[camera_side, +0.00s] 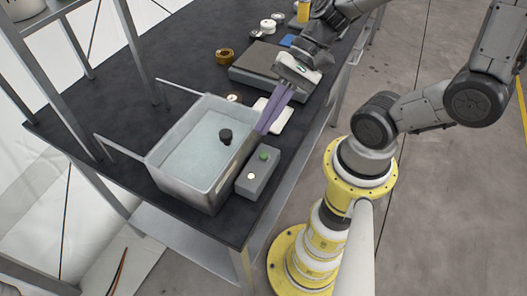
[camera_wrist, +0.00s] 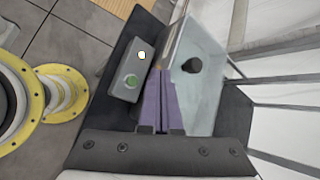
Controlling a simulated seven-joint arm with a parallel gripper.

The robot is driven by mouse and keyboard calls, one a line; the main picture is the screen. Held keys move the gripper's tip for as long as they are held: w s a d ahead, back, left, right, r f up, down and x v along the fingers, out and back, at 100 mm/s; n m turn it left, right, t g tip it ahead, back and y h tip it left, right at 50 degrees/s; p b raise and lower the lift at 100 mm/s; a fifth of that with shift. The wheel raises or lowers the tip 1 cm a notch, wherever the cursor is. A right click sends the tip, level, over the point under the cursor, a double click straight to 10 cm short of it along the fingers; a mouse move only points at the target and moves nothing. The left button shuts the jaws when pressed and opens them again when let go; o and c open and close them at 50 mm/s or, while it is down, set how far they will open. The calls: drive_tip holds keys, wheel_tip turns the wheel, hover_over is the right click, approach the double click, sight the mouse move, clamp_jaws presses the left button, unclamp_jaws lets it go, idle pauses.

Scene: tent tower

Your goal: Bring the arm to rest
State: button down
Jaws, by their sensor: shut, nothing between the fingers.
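My gripper (camera_side: 263,131) has long purple fingers that lie side by side, shut and empty. In the side view it points down and left, with its tips by the right rim of a grey water tank (camera_side: 183,184). In the wrist view the shut fingers of my gripper (camera_wrist: 160,72) reach up between the tank (camera_wrist: 225,62) and a grey button box (camera_wrist: 131,75). I cannot tell whether the tips touch the tank's rim. A dark round knob-like piece (camera_side: 225,136) shows in the tank's pale water.
The grey button box (camera_side: 258,172), with a green and a white button, stands right of the tank. A white flat piece (camera_side: 283,118) lies under the fingers. A grey flat case (camera_side: 262,66), a brown roll (camera_side: 225,56) and white rolls stand farther back on the dark table (camera_side: 150,70).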

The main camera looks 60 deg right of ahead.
idle(0.3)
drive_tip(key=shift+s+a+r, duration=0.1)
drive_tip(key=shift+a+r, duration=0.05)
drive_tip(key=shift+a, duration=0.15)
drive_tip(key=s+d+r+n+t+h, duration=0.2)
drive_tip(key=d+r+n+h, duration=0.4)
drive_tip(key=d+n+h, duration=0.2)
drive_tip(key=d+n, duration=0.2)
drive_tip(key=n, duration=0.2)
drive_tip(key=shift+s+d+r+n+t+h, duration=0.25)
drive_tip(key=shift+s+d+n+t+h, duration=0.05)
drive_tip(key=shift+s+d+t+h, duration=0.1)
idle(4.1)
